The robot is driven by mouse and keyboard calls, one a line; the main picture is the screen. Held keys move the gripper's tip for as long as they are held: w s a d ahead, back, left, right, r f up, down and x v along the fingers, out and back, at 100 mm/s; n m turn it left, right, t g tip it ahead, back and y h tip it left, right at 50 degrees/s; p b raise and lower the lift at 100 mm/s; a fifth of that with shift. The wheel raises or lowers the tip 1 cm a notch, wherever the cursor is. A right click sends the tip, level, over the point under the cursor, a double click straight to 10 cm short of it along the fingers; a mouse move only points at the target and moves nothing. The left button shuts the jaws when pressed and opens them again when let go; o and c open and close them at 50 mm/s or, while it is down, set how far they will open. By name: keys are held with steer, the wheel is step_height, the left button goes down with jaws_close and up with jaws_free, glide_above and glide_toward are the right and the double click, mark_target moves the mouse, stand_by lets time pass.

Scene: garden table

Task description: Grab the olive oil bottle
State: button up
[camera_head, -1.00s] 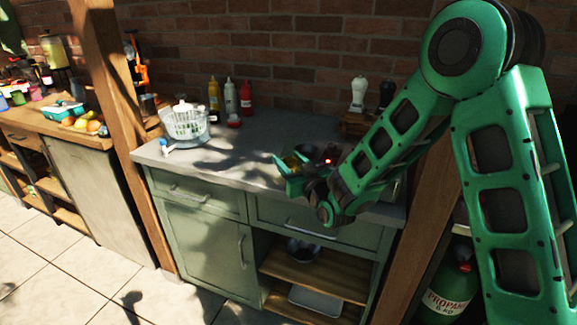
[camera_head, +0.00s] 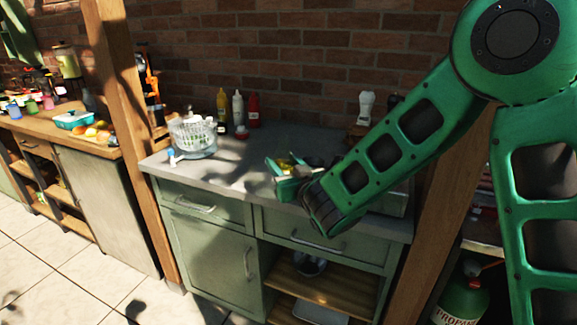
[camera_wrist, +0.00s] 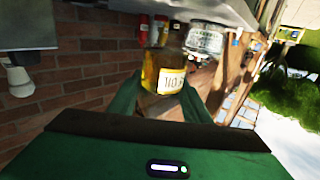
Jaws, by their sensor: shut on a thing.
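The olive oil bottle (camera_wrist: 164,72), with yellow oil and a pale label, sits between the two green fingers of my gripper (camera_wrist: 158,98) in the wrist view. The fingers are shut on it. In the head view my gripper (camera_head: 286,180) is over the front part of the grey counter. Only a small yellow part of the bottle (camera_head: 287,163) shows there; the fingers and arm hide the rest. I cannot tell from the head view whether the bottle touches the counter.
A salad spinner (camera_head: 193,137) stands on the counter (camera_head: 240,172) at the left. Yellow, white and red (camera_head: 253,109) squeeze bottles stand by the brick wall. A white mill (camera_head: 366,107) stands at the back right. A wooden post (camera_head: 135,130) rises left of the counter.

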steer(key=s+a+r, duration=0.3)
steer(key=s, duration=0.1)
steer(key=shift+s+a+r, duration=0.3)
steer(key=shift+s+a, duration=0.05)
steer(key=shift+a, duration=0.05)
